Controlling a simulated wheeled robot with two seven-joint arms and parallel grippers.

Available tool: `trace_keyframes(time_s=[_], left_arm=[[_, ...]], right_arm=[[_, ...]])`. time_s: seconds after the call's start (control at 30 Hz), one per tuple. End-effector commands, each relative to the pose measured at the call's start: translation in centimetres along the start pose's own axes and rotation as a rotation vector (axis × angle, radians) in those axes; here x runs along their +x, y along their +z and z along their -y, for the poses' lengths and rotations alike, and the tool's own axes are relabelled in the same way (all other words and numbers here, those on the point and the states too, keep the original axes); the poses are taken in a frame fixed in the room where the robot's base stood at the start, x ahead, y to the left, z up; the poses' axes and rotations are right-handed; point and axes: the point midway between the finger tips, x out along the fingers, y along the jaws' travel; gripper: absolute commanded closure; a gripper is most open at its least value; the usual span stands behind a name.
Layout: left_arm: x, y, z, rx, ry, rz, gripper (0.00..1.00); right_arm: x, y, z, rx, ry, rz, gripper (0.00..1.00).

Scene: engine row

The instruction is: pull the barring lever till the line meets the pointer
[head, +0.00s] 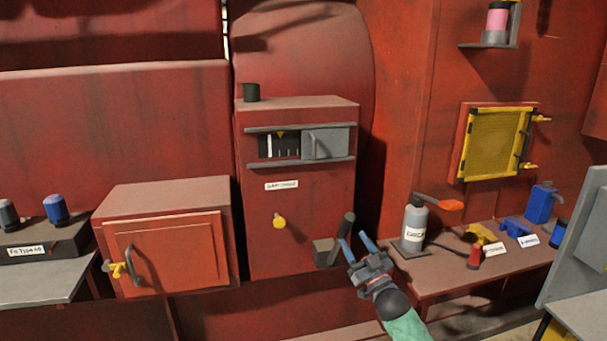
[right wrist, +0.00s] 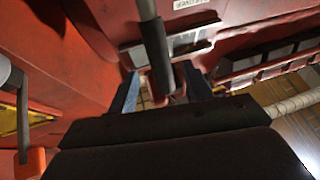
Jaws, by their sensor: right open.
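The barring lever (head: 348,226), with a dark grip, rises from a grey block (head: 325,251) at the lower right of the red cabinet (head: 310,220). My right gripper (head: 355,241) is open, its blue fingers close to the lever. In the right wrist view the lever's dark grip (right wrist: 157,55) stands between the two fingers (right wrist: 163,92); I cannot tell whether they touch it. In the cabinet's window, a yellow pointer (head: 281,133) sits at the top of a dark scale with white marks (head: 279,148). The longest white line is left of the pointer. My left gripper is out of view.
A grey sliding cover (head: 326,143) fills the window's right side. A yellow knob (head: 279,222) sticks out of the cabinet front. A shelf right of my gripper holds a grey bottle (head: 414,222) and several small tools. A red box with a door (head: 168,250) stands left.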

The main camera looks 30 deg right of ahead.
Motion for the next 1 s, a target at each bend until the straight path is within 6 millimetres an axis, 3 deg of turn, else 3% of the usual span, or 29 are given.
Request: trace_keyframes(time_s=[0.2,0.37,0.67,1.0], left_arm=[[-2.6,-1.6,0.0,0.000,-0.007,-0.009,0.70],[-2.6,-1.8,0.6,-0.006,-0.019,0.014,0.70],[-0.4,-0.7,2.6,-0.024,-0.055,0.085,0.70],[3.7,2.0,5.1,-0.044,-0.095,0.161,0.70]], right_arm=[[0.4,-2.1,-1.2,-0.076,-0.071,0.044,0.50],[0.7,-3.1,-1.5,-0.150,-0.155,0.084,0.50],[1.2,-4.1,-1.6,-0.306,-0.318,0.166,0.50],[1.2,-3.7,-1.7,-0.362,-0.441,0.264,0.50]])
